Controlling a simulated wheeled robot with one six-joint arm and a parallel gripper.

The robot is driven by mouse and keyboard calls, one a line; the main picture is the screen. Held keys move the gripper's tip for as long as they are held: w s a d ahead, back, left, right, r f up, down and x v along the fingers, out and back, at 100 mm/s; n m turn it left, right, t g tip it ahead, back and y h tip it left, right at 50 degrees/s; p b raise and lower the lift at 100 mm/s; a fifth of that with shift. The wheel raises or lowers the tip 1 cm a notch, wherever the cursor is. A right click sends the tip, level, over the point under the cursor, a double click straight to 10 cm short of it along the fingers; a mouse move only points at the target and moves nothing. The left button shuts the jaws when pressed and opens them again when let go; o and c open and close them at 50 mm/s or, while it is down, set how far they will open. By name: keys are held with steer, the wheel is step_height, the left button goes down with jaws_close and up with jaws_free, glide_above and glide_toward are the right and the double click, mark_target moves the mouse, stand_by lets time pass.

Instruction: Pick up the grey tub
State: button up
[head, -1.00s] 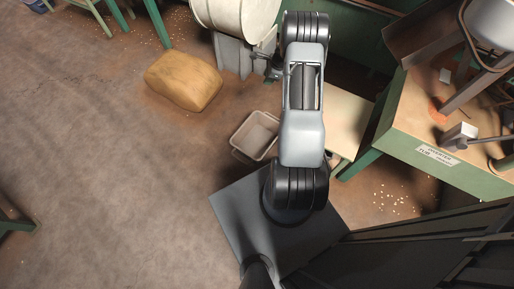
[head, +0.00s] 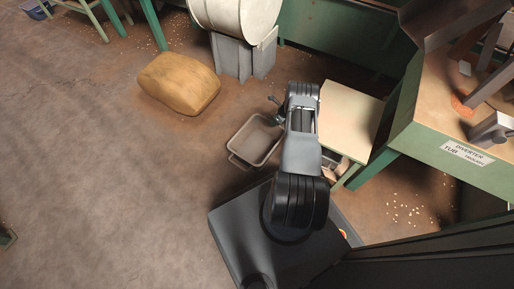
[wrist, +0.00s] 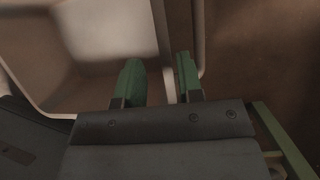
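The grey tub (head: 236,138), an open rectangular box with a pale rim, stands on the floor left of my arm in the head view. In the wrist view the tub (wrist: 72,98) fills the upper left, seen from above, and its inside looks empty. My gripper (wrist: 160,72) is open, its two green fingers pointing at the tub's right-hand wall. The wall's rim runs up between the fingers, the left finger over the inside and the right finger on the outer side. I cannot tell whether either finger touches it. In the head view my arm partly hides the gripper.
A pale low bench top (head: 345,112) stands right of my arm, close to the tub. A brown sack (head: 180,83) lies on the floor behind and left. A white drum (head: 235,14) on grey legs stands behind. A green diverter table (head: 455,150) is at right. Floor at left is clear.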

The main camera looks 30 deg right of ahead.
mark_target(271, 126)
steer(key=shift+b+x, duration=1.7)
steer(key=shift+x, duration=1.35)
steer(key=shift+w+f, duration=0.1)
jaws_close()
